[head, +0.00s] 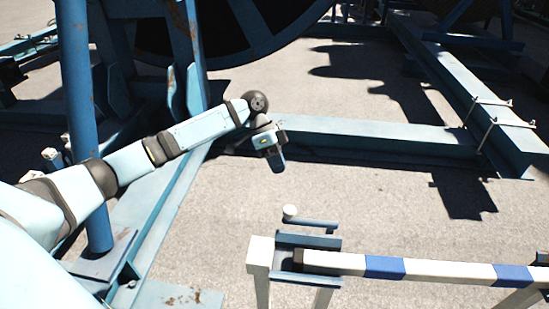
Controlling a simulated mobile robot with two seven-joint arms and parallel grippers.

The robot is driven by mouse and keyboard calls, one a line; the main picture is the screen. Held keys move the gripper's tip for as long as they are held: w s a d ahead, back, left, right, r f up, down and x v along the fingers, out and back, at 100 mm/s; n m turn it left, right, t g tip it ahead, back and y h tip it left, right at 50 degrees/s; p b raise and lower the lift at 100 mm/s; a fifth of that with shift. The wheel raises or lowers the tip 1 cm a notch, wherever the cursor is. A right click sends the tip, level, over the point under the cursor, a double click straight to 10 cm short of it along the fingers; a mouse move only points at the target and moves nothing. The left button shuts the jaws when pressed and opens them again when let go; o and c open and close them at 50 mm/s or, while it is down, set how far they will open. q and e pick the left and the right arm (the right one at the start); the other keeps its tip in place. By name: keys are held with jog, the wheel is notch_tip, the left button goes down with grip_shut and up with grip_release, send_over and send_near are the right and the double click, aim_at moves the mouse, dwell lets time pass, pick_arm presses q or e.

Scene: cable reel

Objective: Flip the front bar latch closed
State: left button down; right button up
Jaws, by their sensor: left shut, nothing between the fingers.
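The front bar (440,271), striped white and blue, lies across the lower right with its near-left end in a blue bracket (308,240) on a white post (260,257). A latch arm (316,222), a thin blue piece with a round white knob (290,211) at its left end, shows just behind the bracket. I cannot tell its exact angle. My left gripper (279,164) is shut and empty, pointing down above and behind the knob, apart from the latch. My right gripper is out of view.
A blue steel frame beam (370,137) runs behind my left gripper. A large reel (225,30) stands at the back, with a blue upright (82,130) at left. Another beam (465,85) lies at right. Open paving (370,200) separates the frame and the bar.

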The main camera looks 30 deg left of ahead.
pick_arm(q)
jog(key=s+d+f, duration=0.4)
jog(key=d+f, duration=0.1)
jog(key=shift+d+r, duration=0.1)
dwell(0.4)
